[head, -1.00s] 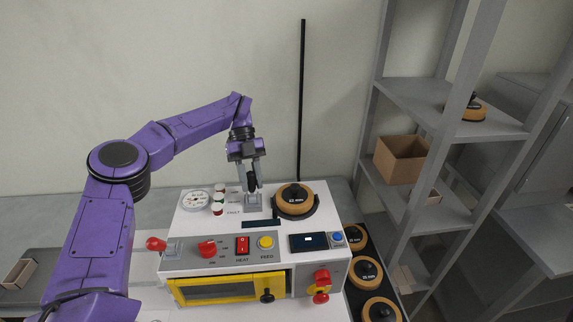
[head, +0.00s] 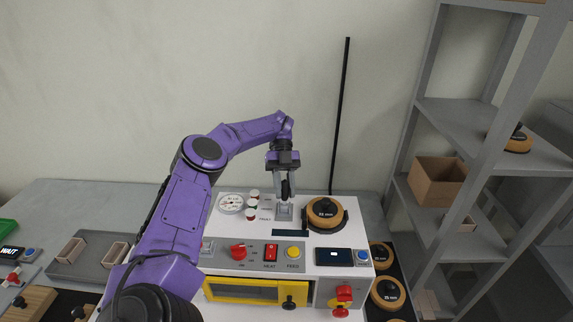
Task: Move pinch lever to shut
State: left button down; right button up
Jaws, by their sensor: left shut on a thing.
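The white machine (head: 340,262) stands on the bench in the head view. A small grey lever base (head: 284,213) sits on its top, between the lamps and the orange-and-black disc. My left gripper (head: 286,193) points down right above this base and is shut on what looks like the pinch lever. The fingers hide most of the lever, so I cannot tell its exact position. My right gripper is not in view.
The orange-and-black disc (head: 325,213) sits right of the lever. A round gauge (head: 231,203) and several lamps are left of it. The front panel has a red knob (head: 238,252), a red switch (head: 270,252) and a yellow button (head: 293,252). Grey shelving (head: 478,208) stands at right.

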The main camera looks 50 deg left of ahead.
aim_at(285, 180)
pick_arm(q)
jog(key=c, duration=0.9)
grip_release()
jog(key=shift+r, duration=0.1)
jog(key=shift+a, duration=0.1)
jog(key=shift+w, duration=0.1)
notch_tip(285, 180, up, 3)
jog(key=shift+b, duration=0.45)
jog(key=shift+s+d+r+b, duration=0.45)
jog(key=shift+r+b, duration=0.15)
jog(key=shift+s+d+r+b, duration=0.4)
jog(key=shift+r+b, duration=0.15)
jog(key=shift+r, duration=0.05)
jog(key=s+d+r+b, duration=0.2)
jog(key=s+d+r, duration=0.1)
jog(key=s+d, duration=0.1)
jog(key=s+d+r+b, duration=0.3)
jog(key=s+d+r, duration=0.1)
jog(key=shift+s+r, duration=0.2)
jog(key=shift+s, duration=0.05)
